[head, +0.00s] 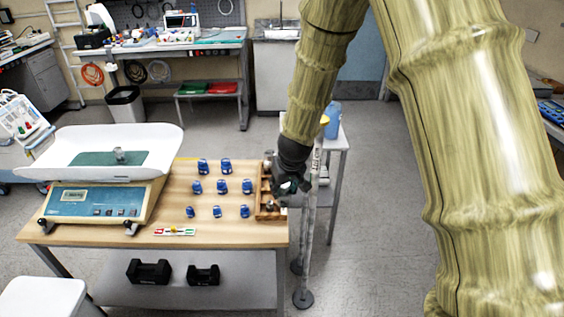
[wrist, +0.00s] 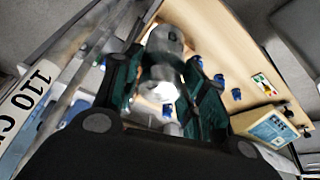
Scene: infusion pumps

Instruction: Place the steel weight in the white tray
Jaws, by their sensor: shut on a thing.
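My gripper (head: 286,186) is at the right end of the wooden table, over the wooden rack (head: 265,184). In the wrist view my gripper (wrist: 160,90) has its fingers on both sides of a shiny steel weight (wrist: 160,82) and is shut on it. Another rounded grey metal piece (wrist: 165,40) shows just beyond it. The white tray (head: 60,147) is the wide pan on top of the scale at the table's left. A small steel-coloured piece (head: 119,154) stands on the green mat (head: 95,159) in that pan. Whether the held weight touches the rack is hidden.
Several small blue objects (head: 224,186) stand on the table between rack and scale (head: 98,202). A coloured strip (head: 175,231) lies near the front edge. A grey upright post (head: 310,210) stands close right of my gripper. Black weights (head: 149,271) sit on the lower shelf.

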